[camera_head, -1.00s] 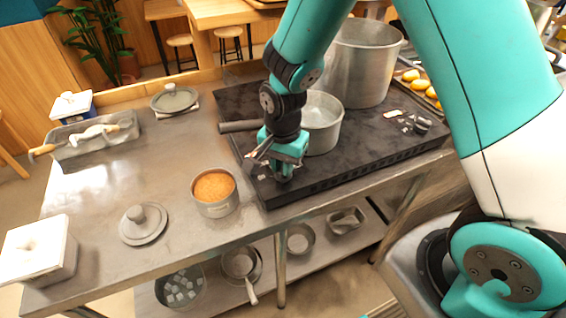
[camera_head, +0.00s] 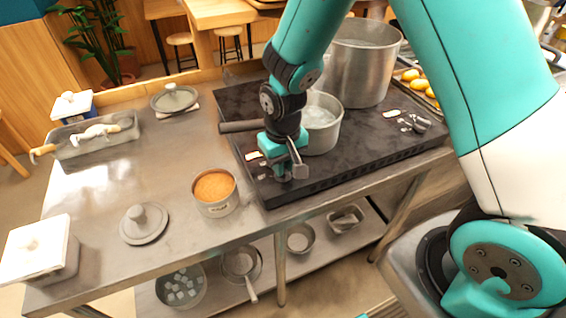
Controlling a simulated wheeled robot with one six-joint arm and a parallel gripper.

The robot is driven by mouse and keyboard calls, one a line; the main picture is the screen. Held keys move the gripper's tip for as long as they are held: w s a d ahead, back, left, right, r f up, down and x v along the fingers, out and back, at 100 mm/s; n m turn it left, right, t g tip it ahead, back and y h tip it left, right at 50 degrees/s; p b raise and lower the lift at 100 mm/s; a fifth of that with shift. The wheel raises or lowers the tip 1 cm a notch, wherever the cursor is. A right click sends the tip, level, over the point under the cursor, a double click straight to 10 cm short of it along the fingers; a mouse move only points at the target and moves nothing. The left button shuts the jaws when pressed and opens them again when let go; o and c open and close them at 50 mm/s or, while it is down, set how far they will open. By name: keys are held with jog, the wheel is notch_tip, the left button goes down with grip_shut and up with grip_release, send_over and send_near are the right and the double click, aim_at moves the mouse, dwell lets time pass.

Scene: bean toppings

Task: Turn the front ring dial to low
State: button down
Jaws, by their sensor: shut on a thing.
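My gripper (camera_head: 283,172) points down at the front left corner of the dark cooktop (camera_head: 345,165). It is shut on the front ring dial, which is mostly hidden by the jaws. A pale label with an orange mark (camera_head: 253,156) shows just left of the gripper. The dial's exact setting cannot be read. A saucepan (camera_head: 328,133) with clear liquid stands right behind the gripper, its dark handle (camera_head: 238,127) pointing left.
A large pot (camera_head: 360,75) stands at the back of the cooktop. Another dial (camera_head: 421,124) sits at its right end. A tin of orange beans (camera_head: 214,206) and a lid (camera_head: 143,224) stand on the steel table to the left.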

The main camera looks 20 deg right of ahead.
jog(key=shift+w+n, duration=0.1)
jog(key=shift+n, duration=1.5)
jog(key=c, duration=1.1)
grip_release()
jog(key=shift+r, duration=0.1)
notch_tip(320, 180, up, 17)
jog(key=shift+r+b, duration=0.15)
jog(key=shift+b, duration=0.4)
jog(key=s+a+r+n+y, duration=0.1)
jog(key=s, duration=0.5)
jog(key=s+a+r+n+y, duration=0.1)
jog(key=s+a, duration=0.1)
jog(key=s, duration=0.5)
jog(key=s+a+r+y, duration=0.1)
jog(key=s+y, duration=0.1)
jog(key=s, duration=0.4)
jog(key=shift+s+a+r+n, duration=0.15)
jog(key=shift+a+r+n, duration=0.15)
jog(key=shift+r+n, duration=0.1)
